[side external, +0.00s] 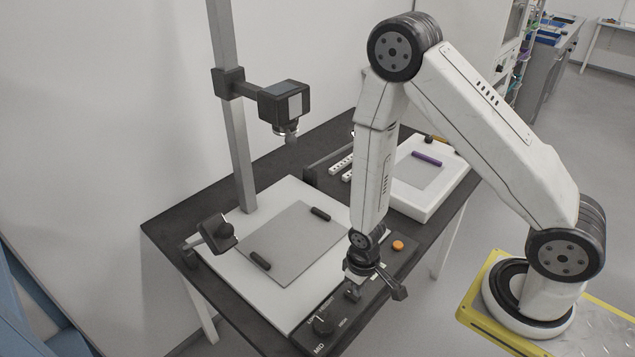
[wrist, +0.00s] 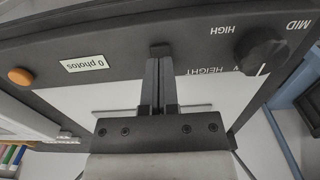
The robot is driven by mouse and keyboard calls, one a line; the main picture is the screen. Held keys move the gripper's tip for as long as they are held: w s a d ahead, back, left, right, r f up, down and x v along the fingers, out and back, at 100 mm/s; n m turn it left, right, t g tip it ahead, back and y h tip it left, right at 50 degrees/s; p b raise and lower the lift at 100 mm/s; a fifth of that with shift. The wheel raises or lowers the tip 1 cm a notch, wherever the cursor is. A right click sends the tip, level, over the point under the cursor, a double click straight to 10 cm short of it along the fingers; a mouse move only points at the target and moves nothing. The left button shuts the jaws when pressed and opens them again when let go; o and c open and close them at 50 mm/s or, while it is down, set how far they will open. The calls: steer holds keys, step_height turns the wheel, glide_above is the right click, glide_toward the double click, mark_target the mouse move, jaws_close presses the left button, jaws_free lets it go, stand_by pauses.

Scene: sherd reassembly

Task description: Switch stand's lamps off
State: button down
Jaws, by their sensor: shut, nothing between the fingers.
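The stand has a white base board (side external: 290,310), a grey post (side external: 238,150) and a camera head (side external: 285,103). One dark lamp head (side external: 217,232) shows at the left of the board; I cannot tell whether it is lit. The other lamp is not clearly visible, with my arm across that side. The dark control panel (wrist: 115,62) runs along the front edge. My gripper (side external: 353,293) is low over the panel, pointing down, shut and empty. In the wrist view its fingertips (wrist: 160,50) are between the "0 photos" label and the height knob (wrist: 262,48). No lamp switch is clearly visible.
An orange button (side external: 398,245) sits at the panel's right end. The height knob (side external: 323,325) is near its left end. Two dark bars (side external: 260,260) lie on the grey mat (side external: 295,238). A white tray (side external: 406,205) with a purple bar (side external: 427,159) stands at the right.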

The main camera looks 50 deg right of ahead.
steer(key=shift+f, duration=0.95)
stand_by(1.3)
steer(key=shift+r, duration=3.5)
step_height(320, 180, up, 16)
steer(key=d+t, duration=0.2)
steer(key=shift+d+t, duration=0.25)
steer(key=shift+t, duration=0.05)
